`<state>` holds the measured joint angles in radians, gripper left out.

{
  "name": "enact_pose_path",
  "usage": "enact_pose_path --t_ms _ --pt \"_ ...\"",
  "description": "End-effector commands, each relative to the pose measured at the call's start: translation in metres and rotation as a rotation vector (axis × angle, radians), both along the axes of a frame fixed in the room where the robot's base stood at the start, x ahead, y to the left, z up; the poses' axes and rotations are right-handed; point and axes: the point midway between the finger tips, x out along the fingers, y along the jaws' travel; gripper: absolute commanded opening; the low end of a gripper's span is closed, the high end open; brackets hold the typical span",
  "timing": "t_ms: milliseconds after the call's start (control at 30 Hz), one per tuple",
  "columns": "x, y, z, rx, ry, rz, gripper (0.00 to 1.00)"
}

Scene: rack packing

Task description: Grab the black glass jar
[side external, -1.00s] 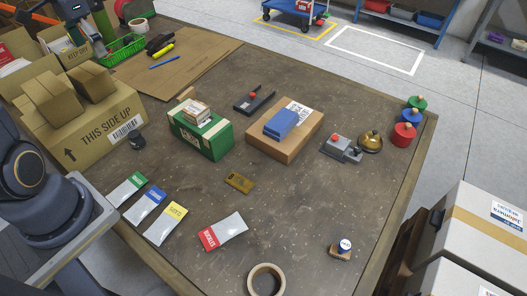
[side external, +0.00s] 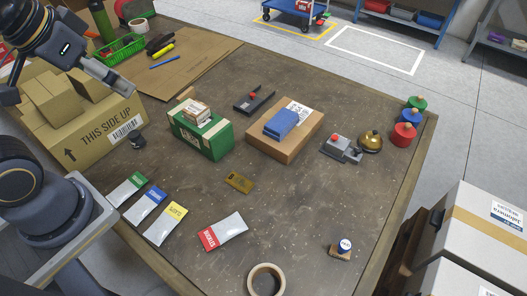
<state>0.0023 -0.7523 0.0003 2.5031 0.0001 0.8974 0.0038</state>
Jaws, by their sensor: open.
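A small dark, rounded object that looks like the black glass jar (side external: 137,142) stands on the table beside the right end of the large cardboard box marked THIS SIDE UP. My gripper (side external: 131,89) is at the upper left of the side external view, above the cardboard boxes and higher in the picture than the jar. It is open and apart from the jar, with nothing visible in it. Its fingertips are small and seen at an angle.
The large cardboard box (side external: 92,138) adjoins the jar on the left. A green box (side external: 203,140) with small cartons on top stands to the right. Seed-like packets (side external: 165,225) lie in front. A green basket (side external: 118,49) is behind.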

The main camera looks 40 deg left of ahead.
Motion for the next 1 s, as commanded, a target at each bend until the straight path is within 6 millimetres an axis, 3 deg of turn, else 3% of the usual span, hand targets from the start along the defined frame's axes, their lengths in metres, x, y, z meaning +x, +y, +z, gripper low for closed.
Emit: enact_pose_path --t_ms 167,200,467,833,900,1000 --pt "0.000 0.000 0.000 -0.003 0.001 0.008 0.86" --pt "0.000 0.000 0.000 -0.003 0.001 0.008 0.88" --pt "0.000 0.000 0.000 -0.002 0.002 0.006 0.61" --pt "0.002 0.000 0.002 0.017 -0.008 -0.028 0.60" --pt "0.015 0.001 0.016 0.059 -0.060 -0.093 0.60" --pt "0.043 0.012 0.020 0.115 -0.043 -0.134 0.60"
